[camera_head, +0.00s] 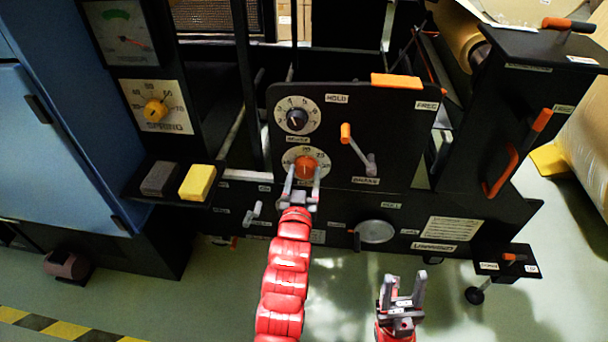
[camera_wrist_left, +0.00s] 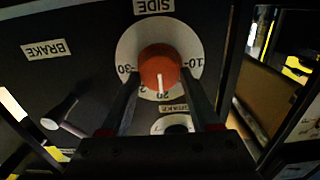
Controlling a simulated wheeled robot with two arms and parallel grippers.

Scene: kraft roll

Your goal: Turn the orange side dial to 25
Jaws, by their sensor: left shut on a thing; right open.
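The orange side dial (camera_head: 306,167) sits on a round white scale low on the black panel. In the left wrist view the orange knob (camera_wrist_left: 159,68) appears upside down under the SIDE label. Its white line points straight down in that view, about at the 20 mark. A 30 mark shows left and a 10 right; the mark between 20 and 30 is partly hidden by a finger. My left gripper (camera_head: 302,180) is shut on the knob, one finger at each side. My right gripper (camera_head: 405,290) is open and empty, low in front of the machine.
A black-knobbed dial (camera_head: 297,119) sits just above. An orange-handled brake crank (camera_head: 358,149) stands out to the right. A yellow block (camera_head: 198,183) and a grey block (camera_head: 160,179) lie on a shelf at left. Open floor surrounds my right gripper.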

